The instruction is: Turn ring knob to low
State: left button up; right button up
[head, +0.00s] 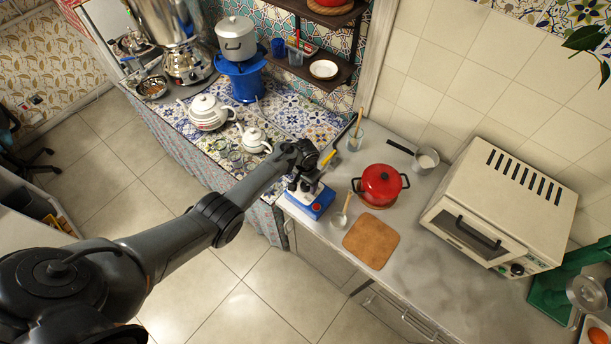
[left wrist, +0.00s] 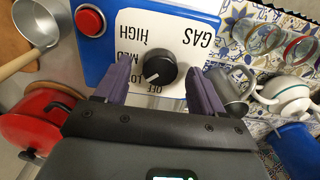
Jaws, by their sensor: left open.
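The black knob (left wrist: 160,67) sits on a white panel (left wrist: 185,22) marked GAS, HIGH, MED, LOW and OFF, upside down in the left wrist view. Its small white mark points toward the lower left, on the LOW and OFF side; I cannot tell exactly which label it meets. The panel belongs to a blue box (head: 318,205) at the counter's corner in the head view. My left gripper (head: 306,182) is over that box. It is open, with one finger on each side of the knob; contact is unclear. My right gripper is out of view.
A red button (left wrist: 90,20) is on the same box. A red pot (head: 381,184), a wooden board (head: 371,242) and a saucepan (head: 425,160) are to its right. A small white teapot (head: 254,139) and glasses stand to the left on the tiled top.

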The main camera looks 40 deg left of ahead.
aim_at(306, 185)
pick_arm(q)
notch_tip(306, 185, up, 10)
jog(key=p, duration=0.2)
jog(key=shift+r, duration=0.15)
jog(key=shift+c, duration=0.2)
